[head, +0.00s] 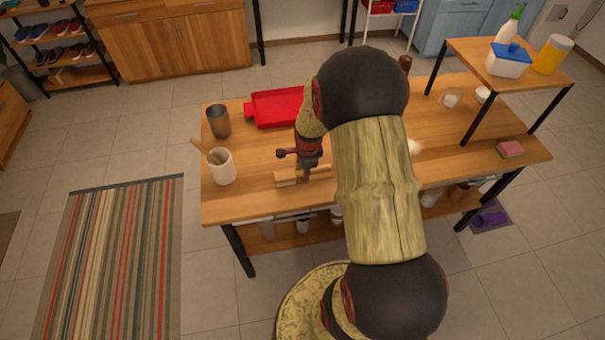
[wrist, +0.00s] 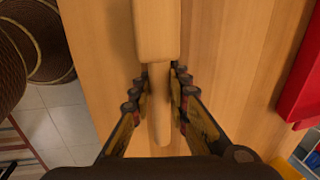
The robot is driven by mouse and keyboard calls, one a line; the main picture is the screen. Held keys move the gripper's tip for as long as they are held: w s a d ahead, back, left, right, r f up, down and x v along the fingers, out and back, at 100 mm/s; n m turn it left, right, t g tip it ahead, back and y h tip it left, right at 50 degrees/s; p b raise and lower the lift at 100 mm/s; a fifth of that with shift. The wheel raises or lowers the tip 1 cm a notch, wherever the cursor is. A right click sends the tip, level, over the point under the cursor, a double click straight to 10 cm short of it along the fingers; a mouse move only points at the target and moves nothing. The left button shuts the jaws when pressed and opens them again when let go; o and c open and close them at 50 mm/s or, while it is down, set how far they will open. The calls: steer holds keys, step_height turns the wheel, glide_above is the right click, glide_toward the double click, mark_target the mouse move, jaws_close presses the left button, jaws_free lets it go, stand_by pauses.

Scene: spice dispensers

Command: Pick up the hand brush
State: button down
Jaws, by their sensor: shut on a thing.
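The hand brush (head: 288,178) is pale wood and lies at the table's near side in the head view, partly hidden by my gripper (head: 305,172). In the wrist view its broad block (wrist: 155,28) is at the top and its narrower handle (wrist: 158,125) runs down between my fingers. My gripper (wrist: 157,85) is shut on the handle, one finger on each side. The brush looks to be at table level; I cannot tell whether it touches the top. Its bristles are hidden.
The wooden table (head: 245,195) holds a white cup (head: 222,168) with a wooden utensil, a metal tumbler (head: 218,121) and a red dustpan-like tray (head: 272,107) near the brush. A raised shelf (head: 475,52) and a sponge (head: 510,149) are at the right.

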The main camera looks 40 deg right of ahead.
steer(key=s+d+r+p, duration=0.4)
steer(key=s+r, duration=0.8)
steer(key=s, duration=0.1)
steer(key=shift+s+p, duration=0.2)
steer(key=shift+p, duration=0.1)
steer(key=c, duration=2.2)
jaws_free()
jaws_close()
